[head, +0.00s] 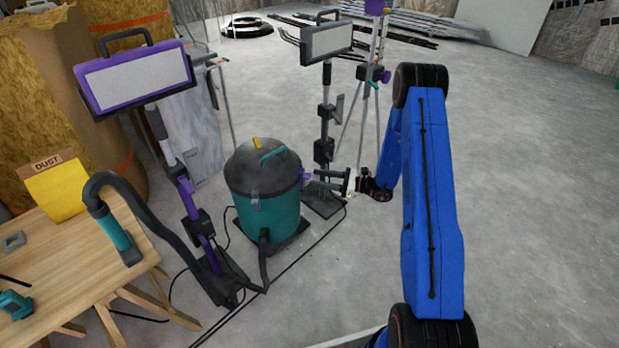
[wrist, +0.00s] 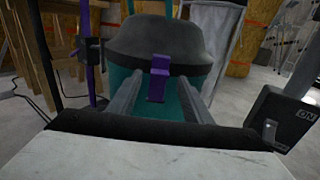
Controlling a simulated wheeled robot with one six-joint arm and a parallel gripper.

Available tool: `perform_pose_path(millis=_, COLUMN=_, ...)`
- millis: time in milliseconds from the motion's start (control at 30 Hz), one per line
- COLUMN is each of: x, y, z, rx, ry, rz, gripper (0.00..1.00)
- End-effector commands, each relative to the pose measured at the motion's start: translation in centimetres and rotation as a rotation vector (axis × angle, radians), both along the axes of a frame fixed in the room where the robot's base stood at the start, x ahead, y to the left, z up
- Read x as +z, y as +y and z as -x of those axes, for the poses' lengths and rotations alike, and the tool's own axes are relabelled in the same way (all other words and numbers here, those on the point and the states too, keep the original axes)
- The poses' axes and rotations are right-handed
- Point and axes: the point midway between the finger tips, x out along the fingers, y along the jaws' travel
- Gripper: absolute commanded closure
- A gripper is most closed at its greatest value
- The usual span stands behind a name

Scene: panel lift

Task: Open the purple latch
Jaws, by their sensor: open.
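The purple latch (head: 305,178) is on the right side of a teal drum vacuum (head: 268,208), at the edge of its dark lid (head: 262,165). In the wrist view the purple latch (wrist: 158,78) is upright against the drum, near the picture's middle. My gripper (head: 327,182) is just right of the latch in the head view, pointing at it. In the wrist view my gripper (wrist: 159,82) is open, with one grey finger on each side of the latch. I cannot tell whether the fingers touch it.
A purple work lamp (head: 135,78) stands left of the vacuum, and a dark lamp (head: 327,42) stands close behind my gripper. The vacuum hose (head: 150,222) runs to a wooden table (head: 75,262). Cables lie on the floor. The floor at right is clear.

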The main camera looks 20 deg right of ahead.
Motion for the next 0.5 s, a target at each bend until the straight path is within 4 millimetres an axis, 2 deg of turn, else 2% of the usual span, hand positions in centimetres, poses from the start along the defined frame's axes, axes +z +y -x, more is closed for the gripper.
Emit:
perform_pose_path(millis=33, x=0.0, y=0.9, z=-0.4, rx=0.003, ry=0.000, rz=0.000, gripper=0.55)
perform_pose_path(millis=200, x=0.0, y=2.8, z=-1.4, rx=0.003, ry=0.000, rz=0.001, gripper=0.55)
perform_pose_path(millis=500, x=0.0, y=3.9, z=-2.0, rx=0.000, ry=0.000, rz=0.001, gripper=0.55)
